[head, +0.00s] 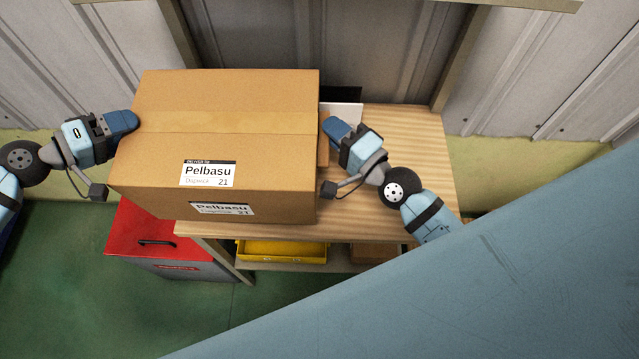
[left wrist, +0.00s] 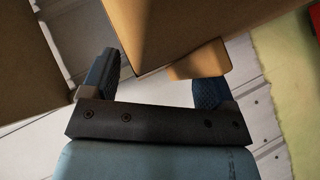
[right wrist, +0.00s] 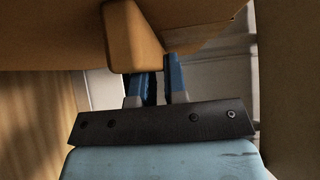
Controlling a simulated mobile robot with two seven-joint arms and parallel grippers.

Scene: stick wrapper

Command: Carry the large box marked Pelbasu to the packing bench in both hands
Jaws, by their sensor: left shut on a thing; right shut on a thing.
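The large cardboard box marked Pelbasu (head: 250,130) is upright in the head view, its labels on the top and front faces. My left gripper (head: 125,121) is at its left side and my right gripper (head: 338,128) at its right side, both shut on it. The box fills the upper part of the left wrist view (left wrist: 180,25) and the right wrist view (right wrist: 60,30), with a tan block by the fingers in each. The box is over a wooden-topped bench (head: 425,150), overhanging its front and left. I cannot tell whether it touches the top.
A red-lidded bin (head: 150,235) is on the floor at front left. A yellow tray (head: 280,250) sits on the lower shelf. The bench top's right end is clear.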

